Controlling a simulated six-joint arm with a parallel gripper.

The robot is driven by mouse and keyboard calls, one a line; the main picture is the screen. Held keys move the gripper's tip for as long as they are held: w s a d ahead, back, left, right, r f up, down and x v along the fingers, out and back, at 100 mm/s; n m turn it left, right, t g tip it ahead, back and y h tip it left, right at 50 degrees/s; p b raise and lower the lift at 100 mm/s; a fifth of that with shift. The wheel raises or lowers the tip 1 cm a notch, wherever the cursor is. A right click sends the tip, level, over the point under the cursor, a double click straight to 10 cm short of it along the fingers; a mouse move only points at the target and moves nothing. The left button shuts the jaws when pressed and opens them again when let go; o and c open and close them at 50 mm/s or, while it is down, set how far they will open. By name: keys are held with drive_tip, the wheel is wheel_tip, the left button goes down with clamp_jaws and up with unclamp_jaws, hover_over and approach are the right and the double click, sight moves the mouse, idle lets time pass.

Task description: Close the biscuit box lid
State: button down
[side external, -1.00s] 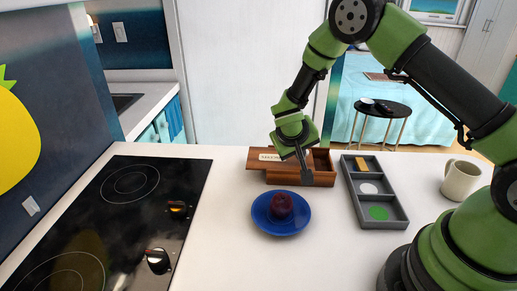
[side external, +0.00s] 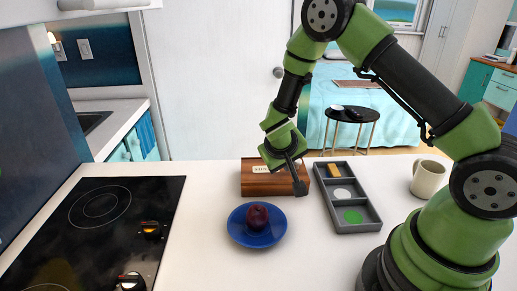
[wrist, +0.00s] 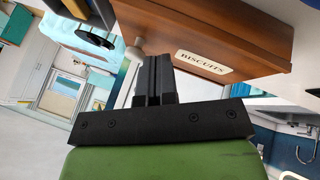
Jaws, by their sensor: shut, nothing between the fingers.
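The biscuit box (side external: 262,187) is brown wood and stands on the white counter behind the blue plate. A pale label (side external: 262,168) shows on it. My gripper (side external: 299,188) is shut and empty, pointing down at the box's right end. It hides part of that end, and I cannot tell whether it touches the box or how far the lid is open. In the wrist view the box (wrist: 215,35) is above and right of my closed fingers (wrist: 154,60), with its label reading BISCUITS (wrist: 205,66).
A grey divided tray (side external: 355,227) stands close to the box's right. A blue plate (side external: 236,229) with a dark red fruit (side external: 257,216) is in front. A pale mug (side external: 428,178) is far right and a black cooktop (side external: 85,235) left. Counter between cooktop and plate is clear.

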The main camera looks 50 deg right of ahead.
drive_tip(key=shift+w+a+r, duration=0.15)
drive_tip(key=shift+w+a, duration=0.05)
drive_tip(key=shift+a, duration=0.35)
drive_tip(key=shift+w+a+r, duration=0.15)
drive_tip(key=shift+a, duration=0.4)
drive_tip(key=s+a+r+m+y, duration=0.1)
drive_tip(key=s+a+r+y, duration=0.1)
drive_tip(key=s+r, duration=0.5)
drive_tip(key=s+a+r+y, duration=0.1)
drive_tip(key=s+a+r, duration=0.2)
drive_tip(key=r, duration=0.9)
drive_tip(key=s+a+r+n+t+y, duration=0.1)
drive_tip(key=s+a+r+t+y, duration=0.3)
drive_tip(key=s, duration=0.6)
drive_tip(key=shift+a+r+n+t+y, duration=0.15)
drive_tip(key=shift+r+n+t+y, duration=0.15)
drive_tip(key=shift+r+t+y, duration=0.25)
